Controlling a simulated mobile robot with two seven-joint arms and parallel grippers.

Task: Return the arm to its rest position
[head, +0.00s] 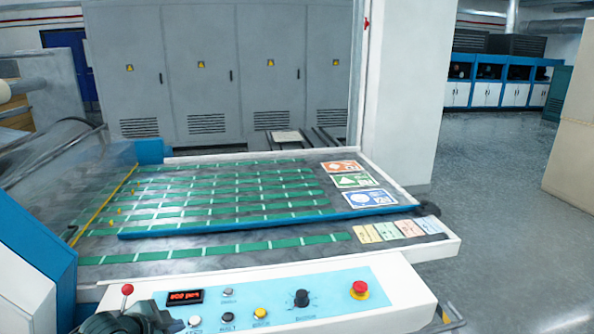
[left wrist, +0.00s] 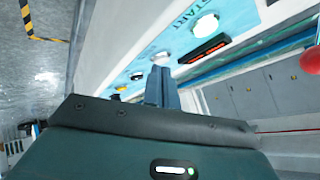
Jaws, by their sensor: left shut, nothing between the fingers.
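My left gripper (head: 140,316) is at the bottom left of the head view, low in front of the machine's control panel (head: 345,308). In the left wrist view its fingers (left wrist: 161,88) are together and empty, pointing toward the panel's row of buttons. Whether the fingertips touch the panel cannot be told. A lever with a red ball (head: 127,289) stands just above the gripper in the head view. The ball also shows at the right edge of the left wrist view (left wrist: 312,61). My right gripper is not in view.
The panel carries a red display (head: 185,296), several buttons, a dark knob (head: 302,298) and a red emergency stop (head: 359,289). Behind it lies a machine bed (head: 230,237) with green strips and printed cards. Open floor (head: 500,210) lies to the right.

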